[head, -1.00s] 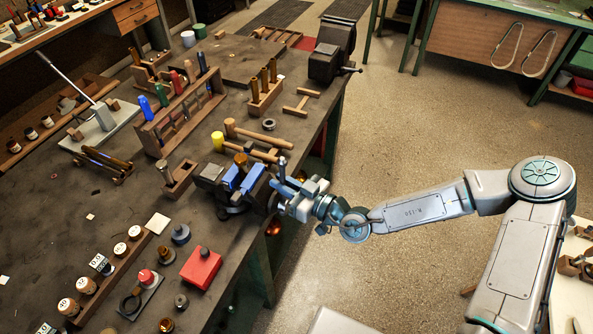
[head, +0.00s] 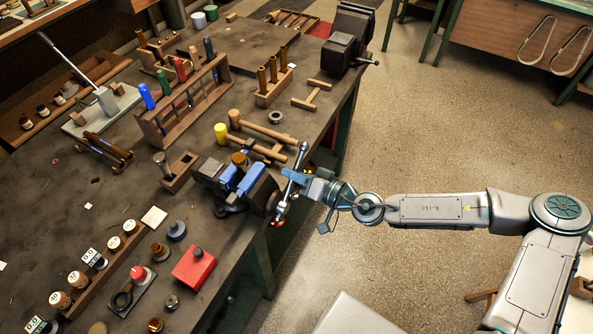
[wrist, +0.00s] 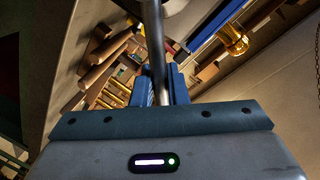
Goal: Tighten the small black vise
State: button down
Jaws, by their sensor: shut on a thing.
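The small black vise (head: 208,172) with blue jaw pads sits at the bench's right edge in the head view. A brass piece (head: 239,159) stands up at its jaws; the head view does not show how firmly it is held. The vise's steel handle bar (head: 302,154) stands slanted on the side facing me. My gripper (head: 290,175) is shut on this bar, near its middle. In the wrist view the bar (wrist: 154,30) runs down between the two blue fingers (wrist: 160,88). A blue pad (wrist: 208,24) and brass part (wrist: 234,40) show beyond.
Wooden-handled hammers (head: 270,128) lie just behind the vise, and a wooden block (head: 180,172) stands left of it. A red box (head: 194,266) sits in front. A larger dark vise (head: 345,50) is at the far corner.

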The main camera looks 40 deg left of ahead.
jog(key=shift+w+d+f+m, duration=0.1)
jog(key=shift+w+f+m, duration=0.15)
jog(key=shift+f, duration=0.25)
jog(key=c, duration=1.5)
grip_release()
jog(key=shift+d+r, duration=0.1)
jog(key=shift+d, duration=0.05)
jog(key=shift+r, duration=0.1)
jog(key=d, duration=0.4)
jog(key=d+r+b, duration=0.1)
jog(key=d, duration=0.4)
jog(key=d+r+b, duration=0.1)
jog(key=d, duration=0.3)
jog(key=shift+w+d, duration=0.25)
jog(key=shift+d, duration=0.05)
